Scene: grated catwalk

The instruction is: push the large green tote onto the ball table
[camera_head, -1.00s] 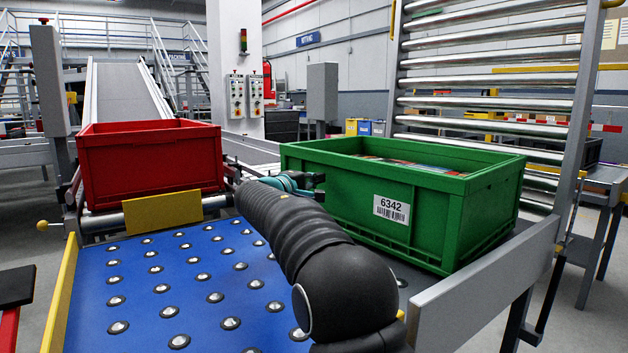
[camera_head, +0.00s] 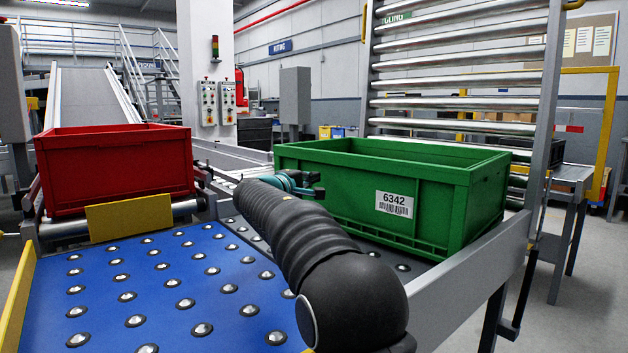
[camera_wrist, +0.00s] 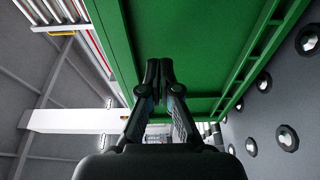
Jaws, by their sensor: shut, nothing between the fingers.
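The large green tote (camera_head: 340,203), labelled 6342, stands upright on a dark grey strip with metal balls (camera_head: 403,267), to the right of the blue ball table (camera_head: 110,308). My gripper (camera_head: 317,185) is shut and empty, beside the left part of the tote's long near wall. In the wrist view the fingertips (camera_wrist: 159,68) meet in front of the green tote wall (camera_wrist: 190,40). They look very close to it, but I cannot tell whether they touch. My arm hides part of the blue table and the tote's lower left side.
A red tote (camera_head: 115,175) stands behind the blue table, with a yellow plate (camera_head: 130,217) in front of it. A grey side rail (camera_head: 470,285) runs along the right. A tall roller rack (camera_head: 460,85) stands behind the green tote. The blue surface is clear.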

